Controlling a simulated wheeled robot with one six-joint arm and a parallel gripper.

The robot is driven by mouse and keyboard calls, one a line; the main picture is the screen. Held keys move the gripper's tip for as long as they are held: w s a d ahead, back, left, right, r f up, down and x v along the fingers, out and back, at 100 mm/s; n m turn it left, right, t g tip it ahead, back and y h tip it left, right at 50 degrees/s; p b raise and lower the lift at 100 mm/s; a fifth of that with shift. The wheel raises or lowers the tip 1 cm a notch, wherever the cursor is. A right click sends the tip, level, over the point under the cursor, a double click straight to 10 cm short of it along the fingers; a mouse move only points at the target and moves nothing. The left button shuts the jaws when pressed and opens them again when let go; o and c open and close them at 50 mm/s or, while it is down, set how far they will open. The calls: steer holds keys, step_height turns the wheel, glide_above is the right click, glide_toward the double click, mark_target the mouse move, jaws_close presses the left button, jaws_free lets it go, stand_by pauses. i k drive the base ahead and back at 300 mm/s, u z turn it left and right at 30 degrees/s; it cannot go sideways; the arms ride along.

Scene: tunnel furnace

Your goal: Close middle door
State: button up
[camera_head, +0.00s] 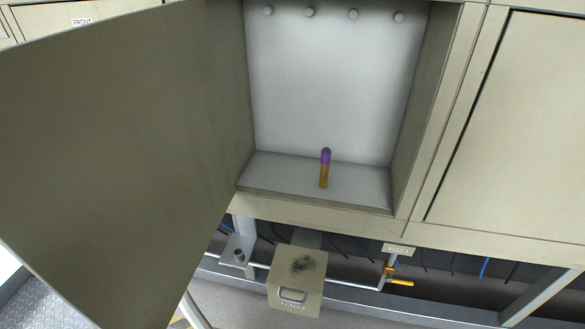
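The middle door (115,150) is a large beige-grey panel standing wide open on the left. It is hinged on the left side of an open compartment (325,85) with pale grey inner walls. A small upright object with a purple top and an orange-brown lower part (325,168) stands on the compartment floor. My gripper is not in view, so its state and its distance from the door are hidden.
A shut panel (515,130) lies to the right. Below the compartment are a small box with a handle and dark smudges (297,277), a pipe with a yellow-handled valve (398,281), and a frame leg (545,295). Several round knobs line the compartment's back wall.

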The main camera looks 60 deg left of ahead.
mark_target(117, 181)
steer(key=z, duration=0.45)
steer(key=k, duration=1.25)
steer(key=u, duration=4.35)
steer(key=k, duration=0.65)
steer(key=z, duration=1)
